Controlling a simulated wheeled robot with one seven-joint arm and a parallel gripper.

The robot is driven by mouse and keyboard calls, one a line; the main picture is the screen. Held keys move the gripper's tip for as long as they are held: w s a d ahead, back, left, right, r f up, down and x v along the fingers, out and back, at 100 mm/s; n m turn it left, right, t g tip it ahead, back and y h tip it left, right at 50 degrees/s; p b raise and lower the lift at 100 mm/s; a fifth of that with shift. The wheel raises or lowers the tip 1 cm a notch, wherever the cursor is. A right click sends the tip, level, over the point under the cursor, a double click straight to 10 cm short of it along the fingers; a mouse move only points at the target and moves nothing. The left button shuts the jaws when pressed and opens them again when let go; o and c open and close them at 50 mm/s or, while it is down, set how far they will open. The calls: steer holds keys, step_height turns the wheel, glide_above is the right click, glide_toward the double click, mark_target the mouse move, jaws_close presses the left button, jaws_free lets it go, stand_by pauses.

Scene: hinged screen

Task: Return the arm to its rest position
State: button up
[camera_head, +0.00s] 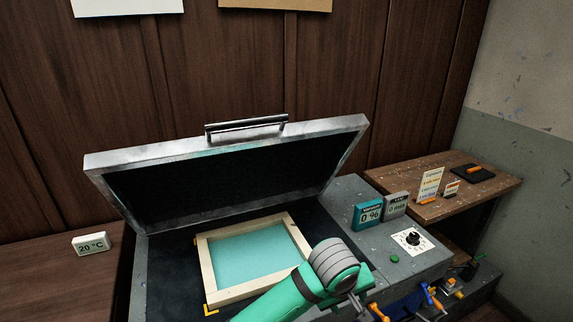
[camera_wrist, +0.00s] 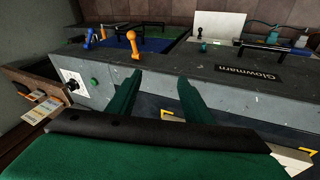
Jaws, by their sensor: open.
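My gripper (camera_wrist: 159,77) is open in the wrist view, its two green fingers apart with nothing between them. In the head view my green arm reaches in from the bottom and covers the front right corner of the wood-framed screen (camera_head: 204,263). The screen has a pale teal mesh and lies flat inside the grey machine. The machine's metal lid (camera_head: 350,145) stands raised, tilted back, with a bar handle on it. A light wood piece shows at the lower right of the wrist view (camera_wrist: 290,158).
The machine's right panel carries a dial (camera_head: 412,239), a green button (camera_head: 394,258) and two small displays. A wooden side table (camera_head: 450,205) stands at the right. Clamps with orange and blue handles (camera_head: 430,295) sit at the front right. A temperature display (camera_head: 91,243) stands left.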

steer(key=d+r+t+h, duration=0.3)
steer(key=d+h, duration=0.5)
steer(key=d, duration=0.6)
steer(key=s+a+f+n+t+y, duration=0.5)
steer(key=s+a+f+t+y, duration=0.35)
steer(key=s+a+f, duration=0.65)
steer(key=s+a+m+y, duration=0.1)
steer(key=s+a+m, duration=0.3)
steer(key=s+a, duration=0.3)
steer(key=s+a+m+y, duration=0.1)
steer(key=s+a+m, duration=0.3)
steer(key=s, duration=0.9)
steer(key=a, duration=0.3)
steer(key=shift+s+a+r+y, duration=0.2)
steer(key=shift+s+r+y, duration=0.1)
steer(key=shift+y, duration=0.05)
